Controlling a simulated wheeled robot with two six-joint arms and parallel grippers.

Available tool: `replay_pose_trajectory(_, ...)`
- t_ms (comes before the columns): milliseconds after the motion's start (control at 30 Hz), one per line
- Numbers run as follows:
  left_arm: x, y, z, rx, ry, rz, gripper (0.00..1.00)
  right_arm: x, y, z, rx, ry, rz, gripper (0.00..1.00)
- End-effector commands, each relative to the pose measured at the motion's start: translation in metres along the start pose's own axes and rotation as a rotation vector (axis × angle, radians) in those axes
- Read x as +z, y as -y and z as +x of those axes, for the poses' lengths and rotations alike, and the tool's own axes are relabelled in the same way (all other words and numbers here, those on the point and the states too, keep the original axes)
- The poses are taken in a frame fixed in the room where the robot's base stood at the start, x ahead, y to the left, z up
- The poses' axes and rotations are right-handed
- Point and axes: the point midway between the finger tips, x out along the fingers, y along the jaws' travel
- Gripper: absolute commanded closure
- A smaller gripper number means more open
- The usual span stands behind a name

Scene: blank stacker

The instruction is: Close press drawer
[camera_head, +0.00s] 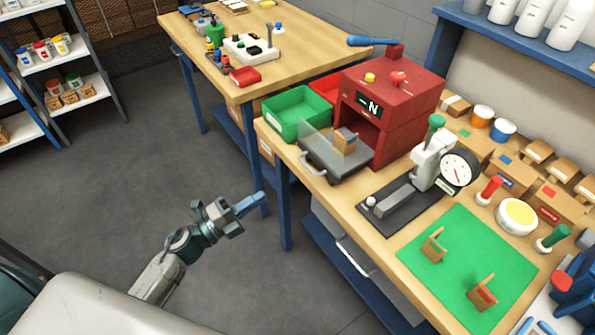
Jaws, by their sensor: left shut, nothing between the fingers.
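The red press (392,107) stands on the wooden workbench (385,234), with a black label plate reading N on its front. Its drawer (352,171) is pulled out toward the bench's front edge, with a silver handle (312,168) and a clear front panel. A small brown block (345,139) sits on the drawer. My left gripper (252,203) is shut and empty, in the air off the bench's front edge, to the lower left of the drawer handle and apart from it. My right gripper is not in view.
A green bin (297,113) stands left of the drawer. A second table (285,50) stands behind. The floor (120,190) on the left is clear.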

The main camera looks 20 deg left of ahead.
Motion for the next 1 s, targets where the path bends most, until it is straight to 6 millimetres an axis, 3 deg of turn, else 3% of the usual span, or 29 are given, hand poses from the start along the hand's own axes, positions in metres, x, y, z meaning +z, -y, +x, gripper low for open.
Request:
replay_pose_trajectory(300,0.001,0.006,0.069,-0.004,0.005,-0.005,1.0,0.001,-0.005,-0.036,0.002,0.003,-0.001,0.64)
replay_pose_trajectory(500,0.001,0.004,0.102,-0.001,0.004,-0.006,1.0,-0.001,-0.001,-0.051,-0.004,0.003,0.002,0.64)
replay_pose_trajectory(700,0.001,0.001,0.118,0.0,0.003,-0.005,1.0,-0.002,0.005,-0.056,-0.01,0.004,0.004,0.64)
replay_pose_trajectory(1000,0.001,0.0,0.12,0.001,0.003,-0.004,1.0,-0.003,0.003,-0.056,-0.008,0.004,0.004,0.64)
